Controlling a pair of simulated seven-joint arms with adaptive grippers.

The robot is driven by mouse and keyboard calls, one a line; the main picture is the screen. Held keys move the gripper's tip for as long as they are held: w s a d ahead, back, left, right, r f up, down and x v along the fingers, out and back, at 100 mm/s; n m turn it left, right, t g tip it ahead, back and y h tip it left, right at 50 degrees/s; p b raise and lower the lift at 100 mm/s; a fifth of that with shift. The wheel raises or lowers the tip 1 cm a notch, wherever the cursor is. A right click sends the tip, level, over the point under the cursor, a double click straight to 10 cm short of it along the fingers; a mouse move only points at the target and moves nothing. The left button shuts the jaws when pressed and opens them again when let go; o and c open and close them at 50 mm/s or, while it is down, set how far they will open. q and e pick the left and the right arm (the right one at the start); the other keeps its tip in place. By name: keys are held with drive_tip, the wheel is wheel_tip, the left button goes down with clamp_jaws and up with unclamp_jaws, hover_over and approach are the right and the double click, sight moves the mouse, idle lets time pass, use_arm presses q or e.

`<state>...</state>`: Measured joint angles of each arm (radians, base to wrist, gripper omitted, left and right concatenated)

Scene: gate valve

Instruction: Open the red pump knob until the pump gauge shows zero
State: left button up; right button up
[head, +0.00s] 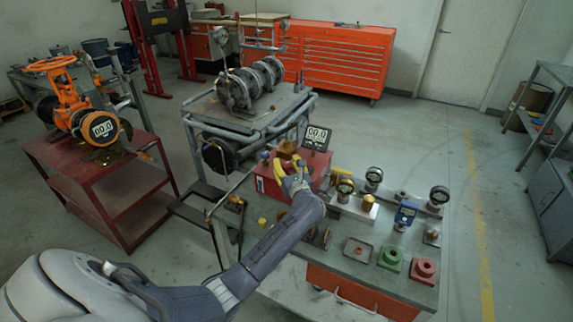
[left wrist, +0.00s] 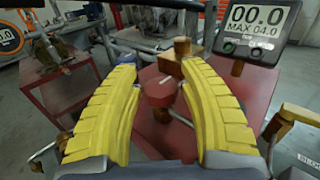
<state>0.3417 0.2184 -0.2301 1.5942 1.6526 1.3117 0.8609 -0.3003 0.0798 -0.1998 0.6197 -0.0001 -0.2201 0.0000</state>
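The pump is a red box (head: 318,163) on the workbench, just beyond my left gripper in the head view. Its red round knob (left wrist: 160,91) shows in the left wrist view; my gripper hides it in the head view. The pump gauge (left wrist: 256,25) reads 00.0, with MAX 04.0 below; it also shows in the head view (head: 317,136). My left gripper (head: 288,160) has its yellow fingers spread apart, with the knob showing in the gap between them. My right gripper is in neither view.
Brass fittings (left wrist: 182,58) stand on the pump behind the knob. Small dial gauges (head: 374,176), a blue gauge (head: 405,214), and green (head: 390,257) and red (head: 423,269) blocks crowd the bench to the right. A red cart (head: 95,180) with an orange valve stands left.

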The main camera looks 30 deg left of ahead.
use_arm(q)
drive_tip(key=c, duration=0.8)
drive_tip(key=shift+m+t+h, duration=0.5)
drive_tip(key=shift+t, duration=0.1)
drive_tip(key=m+t+h, duration=0.2)
drive_tip(key=h, duration=0.1)
drive_tip(key=m+t+h, duration=0.2)
drive_tip(key=m+h, duration=0.1)
drive_tip(key=shift+a+h, duration=0.15)
drive_tip(key=shift+h, duration=0.25)
clamp_jaws()
drive_tip(key=shift+m+t+h, duration=0.25)
drive_tip(key=shift+m+h, duration=0.85)
drive_tip(key=shift+h, duration=0.6)
drive_tip(key=shift+m+t+h, duration=0.25)
drive_tip(key=shift+m+h, duration=0.85)
drive_tip(key=shift+h, duration=0.6)
drive_tip(key=shift+d+m+h, duration=0.2)
drive_tip(key=shift+m+h, duration=0.2)
drive_tip(key=shift+h, duration=0.2)
drive_tip(key=o, duration=1.2)
unclamp_jaws()
drive_tip(key=shift+c, duration=0.2)
drive_tip(key=s+a, duration=0.1)
drive_tip(key=s, duration=1.1)
drive_tip(key=shift+a, duration=0.25)
